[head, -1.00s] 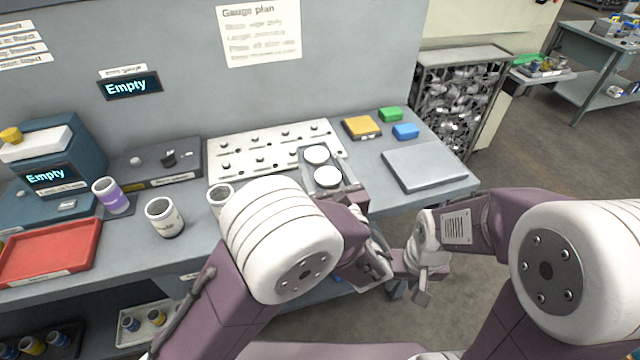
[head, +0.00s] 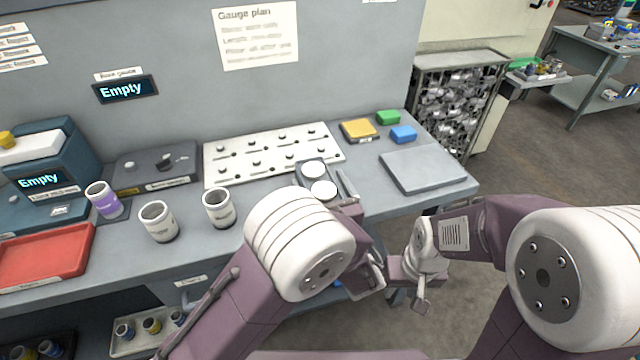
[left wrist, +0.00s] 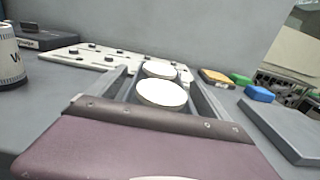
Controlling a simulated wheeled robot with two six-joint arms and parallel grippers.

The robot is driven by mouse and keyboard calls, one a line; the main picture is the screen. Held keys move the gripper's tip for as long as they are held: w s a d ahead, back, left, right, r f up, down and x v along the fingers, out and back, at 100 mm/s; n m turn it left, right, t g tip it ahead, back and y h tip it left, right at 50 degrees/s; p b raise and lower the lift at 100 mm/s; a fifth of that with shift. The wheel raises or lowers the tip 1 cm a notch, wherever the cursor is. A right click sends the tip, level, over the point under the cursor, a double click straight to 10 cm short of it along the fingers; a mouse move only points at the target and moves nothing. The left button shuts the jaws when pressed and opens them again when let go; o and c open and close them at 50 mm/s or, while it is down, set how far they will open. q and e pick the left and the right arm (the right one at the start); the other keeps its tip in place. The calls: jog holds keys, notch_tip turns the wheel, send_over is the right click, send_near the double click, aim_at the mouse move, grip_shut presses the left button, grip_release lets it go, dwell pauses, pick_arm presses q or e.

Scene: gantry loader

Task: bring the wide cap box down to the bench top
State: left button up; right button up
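The wide cap box (head: 299,181) is a small grey box with two white round caps showing on top. It appears to rest on the bench top (head: 376,204) in front of the white pegged board; its base is hidden. My left gripper (head: 325,184) is around the box, with a finger on either side. The right finger stands apart from it, so the gripper looks open. The left wrist view shows the caps (left wrist: 162,93) between the fingers. My right gripper (head: 421,292) hangs in front of the bench, away from the box; its finger gap is unclear.
The pegged board (head: 235,171) lies behind the box. A grey plate (head: 425,170) and yellow, green and blue blocks (head: 403,133) lie to the right.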

aim_at(328, 201)
pick_arm(q)
jog(key=shift+s+d+r, duration=0.1)
jog(key=shift+s, duration=0.1)
jog(key=v, duration=0.7)
jog(key=shift+p, duration=0.3)
